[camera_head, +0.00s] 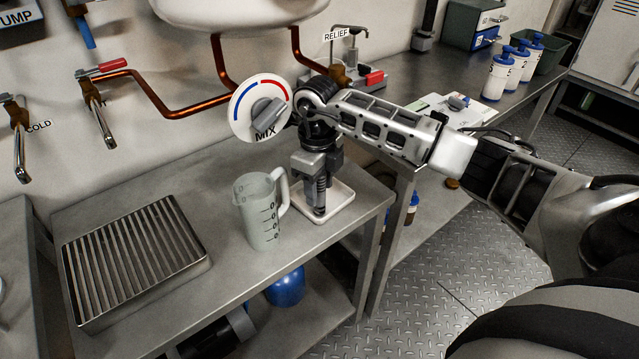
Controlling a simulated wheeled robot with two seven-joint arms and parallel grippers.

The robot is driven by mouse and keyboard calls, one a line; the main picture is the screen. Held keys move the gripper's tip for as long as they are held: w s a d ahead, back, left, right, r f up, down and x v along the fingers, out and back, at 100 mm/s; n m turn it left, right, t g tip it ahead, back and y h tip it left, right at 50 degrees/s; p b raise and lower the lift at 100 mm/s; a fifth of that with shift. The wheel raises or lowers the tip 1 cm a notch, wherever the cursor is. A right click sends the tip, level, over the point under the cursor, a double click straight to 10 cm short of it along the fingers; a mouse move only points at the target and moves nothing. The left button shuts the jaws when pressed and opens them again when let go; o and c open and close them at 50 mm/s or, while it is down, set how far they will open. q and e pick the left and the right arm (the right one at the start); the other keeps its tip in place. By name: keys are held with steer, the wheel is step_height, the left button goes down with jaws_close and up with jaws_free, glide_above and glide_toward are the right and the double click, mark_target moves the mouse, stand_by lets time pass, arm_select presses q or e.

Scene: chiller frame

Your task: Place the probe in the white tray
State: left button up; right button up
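The white tray (342,207) is a small shallow tray on the right end of the steel bench, right of a clear measuring jug. My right gripper (319,207) points straight down over the tray, with its fingertips low at or just above the tray floor. Its fingers look close together, but I cannot make out whether they hold anything. I cannot pick out the probe for certain; it may be hidden by the gripper. My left gripper is not in view.
The measuring jug (258,212) stands close left of the tray. A slatted metal drain rack (133,259) lies at the bench's left. The MIX dial (259,108) is on the wall behind. Several white bottles with blue caps (497,76) stand on the far bench.

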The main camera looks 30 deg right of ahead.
steer(key=shift+w+r, duration=0.1)
steer(key=shift+r, duration=3.8)
